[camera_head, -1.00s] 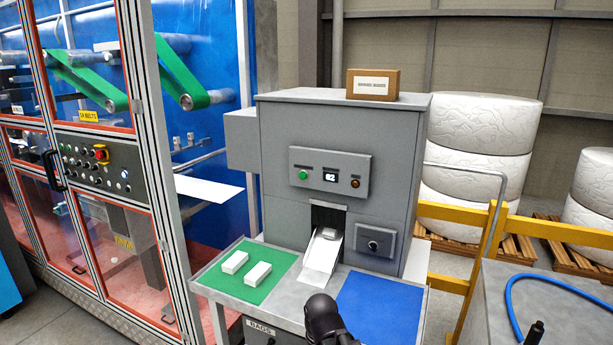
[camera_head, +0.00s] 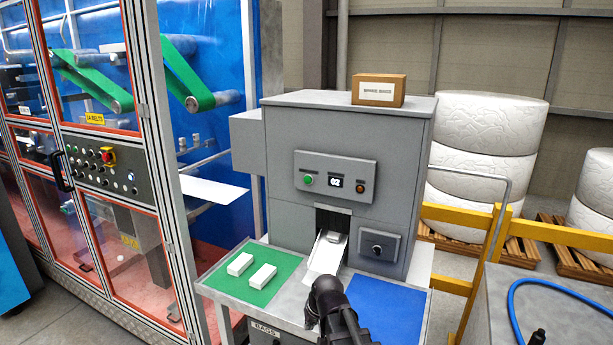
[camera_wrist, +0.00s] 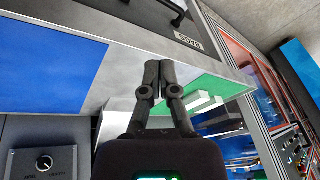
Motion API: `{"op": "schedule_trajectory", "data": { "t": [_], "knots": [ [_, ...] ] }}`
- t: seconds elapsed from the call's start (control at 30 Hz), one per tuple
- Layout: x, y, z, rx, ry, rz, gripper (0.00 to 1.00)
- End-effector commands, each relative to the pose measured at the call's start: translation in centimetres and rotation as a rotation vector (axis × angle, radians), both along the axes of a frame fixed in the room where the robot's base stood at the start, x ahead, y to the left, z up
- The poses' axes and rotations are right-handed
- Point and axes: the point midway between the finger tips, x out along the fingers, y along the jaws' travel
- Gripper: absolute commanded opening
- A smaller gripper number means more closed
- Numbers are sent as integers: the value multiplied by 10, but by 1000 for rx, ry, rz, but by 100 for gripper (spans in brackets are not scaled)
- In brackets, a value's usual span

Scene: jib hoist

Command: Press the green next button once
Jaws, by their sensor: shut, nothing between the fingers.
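The green button (camera_head: 308,180) sits at the left of a raised control panel (camera_head: 334,176) on the front of the grey cabinet (camera_head: 290,220). A small display (camera_head: 335,182) reading 02 and an orange button (camera_head: 360,187) are to its right. My gripper (camera_wrist: 158,68) is shut and empty over the table front in the wrist view. In the head view my dark arm end is at the bottom middle, below the panel and well apart from the button. The green button does not show in the wrist view.
A chute (camera_head: 325,256) with a white item juts out below the panel, beside a knob box (camera_head: 374,247). A green mat (camera_head: 225,288) with two white boxes lies left, a blue mat (camera_head: 390,305) right. A cardboard box (camera_head: 379,90) is on top.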

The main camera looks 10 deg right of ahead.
Motion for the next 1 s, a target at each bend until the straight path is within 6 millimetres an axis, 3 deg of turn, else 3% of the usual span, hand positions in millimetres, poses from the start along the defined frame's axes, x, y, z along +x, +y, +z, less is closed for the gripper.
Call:
{"op": "schedule_trajectory", "data": {
  "t": [0.03,0.2,0.4,0.6,0.8,1.0],
  "knots": [
    [25,5,19,31,-55,-4,0],
    [94,21,65,143,-263,-33,0],
    [170,30,128,264,-503,-107,0],
    [238,25,197,369,-732,-222,0],
    [283,11,248,436,-904,-343,0],
    [299,1,268,462,-979,-408,0]
  ]
}}
